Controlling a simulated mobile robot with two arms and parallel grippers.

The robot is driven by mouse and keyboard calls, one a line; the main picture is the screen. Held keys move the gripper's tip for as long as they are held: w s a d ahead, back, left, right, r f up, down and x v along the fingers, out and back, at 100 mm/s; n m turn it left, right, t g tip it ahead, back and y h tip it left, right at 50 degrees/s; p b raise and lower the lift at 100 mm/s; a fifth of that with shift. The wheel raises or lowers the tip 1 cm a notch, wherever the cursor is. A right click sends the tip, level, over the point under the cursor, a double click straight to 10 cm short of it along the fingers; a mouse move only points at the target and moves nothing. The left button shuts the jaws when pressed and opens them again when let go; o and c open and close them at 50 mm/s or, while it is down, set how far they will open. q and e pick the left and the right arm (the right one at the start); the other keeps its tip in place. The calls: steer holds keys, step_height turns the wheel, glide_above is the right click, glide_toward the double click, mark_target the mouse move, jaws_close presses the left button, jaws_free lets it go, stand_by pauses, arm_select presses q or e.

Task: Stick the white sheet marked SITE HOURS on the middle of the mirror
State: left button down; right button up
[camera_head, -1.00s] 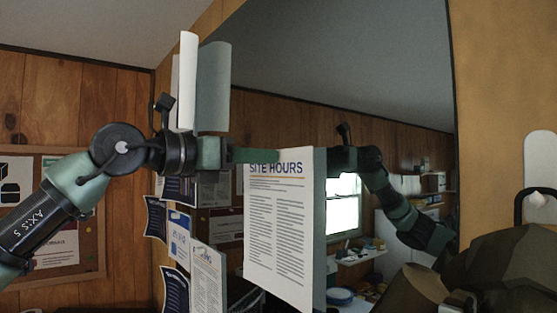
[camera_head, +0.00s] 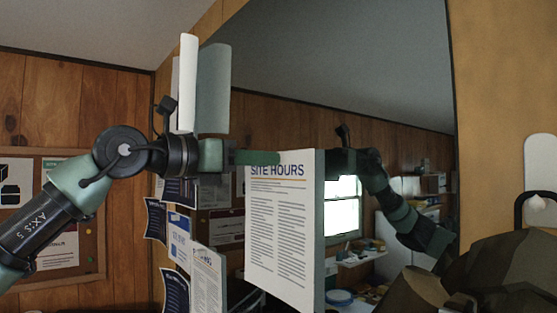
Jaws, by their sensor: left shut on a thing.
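The white sheet marked SITE HOURS (camera_head: 278,230) hangs upright in front of the mirror (camera_head: 330,75), its printed side showing. My left gripper (camera_head: 262,157) is shut on the sheet's top edge. The sheet's grey reflection shows as a narrow strip along its right edge, so it is close to the glass. I cannot tell if it touches. The arm on the right of the mirror is the reflection of my left arm. My right gripper is not in view.
A white curved panel (camera_head: 187,84) stands out at the mirror's left edge. Posters (camera_head: 180,240) hang on the wall left of the mirror, below my arm. A dark brown bag-like thing (camera_head: 510,265) hangs at the lower right by a white hook (camera_head: 540,165). The upper mirror is clear.

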arm_select(q)
steer(key=shift+w+d, duration=0.15)
steer(key=shift+d, duration=0.05)
stand_by(0.5)
stand_by(0.9)
steer(key=c, duration=1.3)
jaws_free()
steer(key=shift+o, duration=0.6)
steer(key=shift+w+d, duration=0.1)
steer(key=shift+d, duration=0.1)
